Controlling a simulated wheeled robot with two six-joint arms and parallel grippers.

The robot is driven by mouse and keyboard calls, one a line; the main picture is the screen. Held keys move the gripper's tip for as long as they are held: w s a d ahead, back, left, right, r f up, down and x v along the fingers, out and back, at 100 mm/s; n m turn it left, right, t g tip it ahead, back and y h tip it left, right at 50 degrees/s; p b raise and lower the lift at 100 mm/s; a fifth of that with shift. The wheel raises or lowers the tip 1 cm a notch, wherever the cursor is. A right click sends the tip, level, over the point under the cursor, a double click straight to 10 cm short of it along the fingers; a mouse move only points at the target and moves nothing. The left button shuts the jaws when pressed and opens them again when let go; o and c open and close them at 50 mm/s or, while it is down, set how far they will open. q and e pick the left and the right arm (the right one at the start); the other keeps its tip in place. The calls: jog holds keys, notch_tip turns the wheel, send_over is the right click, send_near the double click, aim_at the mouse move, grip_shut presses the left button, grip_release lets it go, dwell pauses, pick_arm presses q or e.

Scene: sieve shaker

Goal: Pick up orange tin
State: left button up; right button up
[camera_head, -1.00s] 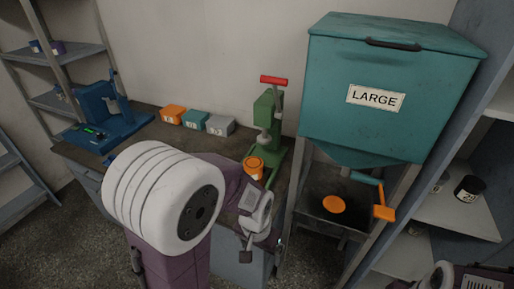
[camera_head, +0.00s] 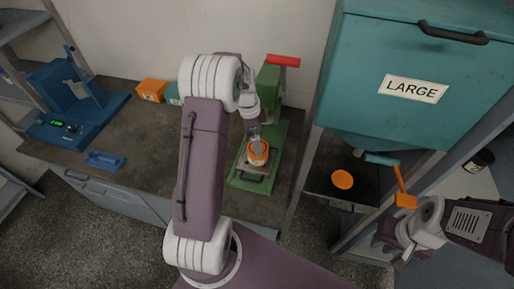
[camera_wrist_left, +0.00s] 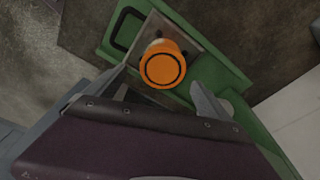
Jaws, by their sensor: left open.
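The orange tin (camera_head: 258,153) stands on the metal plate of the green press (camera_head: 270,125) on the bench. In the left wrist view the tin (camera_wrist_left: 163,66) shows its round orange top with a dark ring. My left gripper (camera_head: 254,135) is just above the tin, partly hidden by its own wrist. In the left wrist view its open fingers (camera_wrist_left: 160,77) lie on either side of the tin's near edge. I cannot tell whether they touch it. My right gripper (camera_head: 393,254) hangs at the lower right, away from the tin; its finger gap is unclear.
A teal hopper (camera_head: 415,85) labelled LARGE stands to the right, with an orange disc (camera_head: 342,180) below it and an orange-handled lever (camera_head: 405,200). A blue device (camera_head: 75,105), a blue piece (camera_head: 105,161) and an orange box (camera_head: 151,90) are on the bench. The bench's middle-left is clear.

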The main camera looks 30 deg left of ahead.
pick_arm(q)
jog(key=shift+w+a, duration=0.3)
jog(key=shift+a, duration=0.4)
jog(key=shift+a+m, duration=0.1)
jog(key=shift+m, duration=0.2)
jog(key=shift+f, duration=0.2)
jog(key=f, duration=0.3)
jog(key=shift+w+d+f+p, duration=0.15)
jog(key=shift+d+f+p, duration=0.15)
jog(key=shift+d+f, duration=0.15)
jog(key=shift+f, duration=0.1)
jog(key=f, duration=0.2)
jog(key=d+f+p, duration=0.1)
jog(key=f, duration=0.1)
jog(key=shift+f, duration=0.3)
jog(key=shift+r, duration=0.1)
jog(key=c, duration=1.4)
pick_arm(e)
jog(key=shift+s+d+r, duration=0.1)
jog(key=shift+r, duration=0.5)
jog(key=shift+s+d+r, duration=0.1)
jog(key=shift+r, duration=0.45)
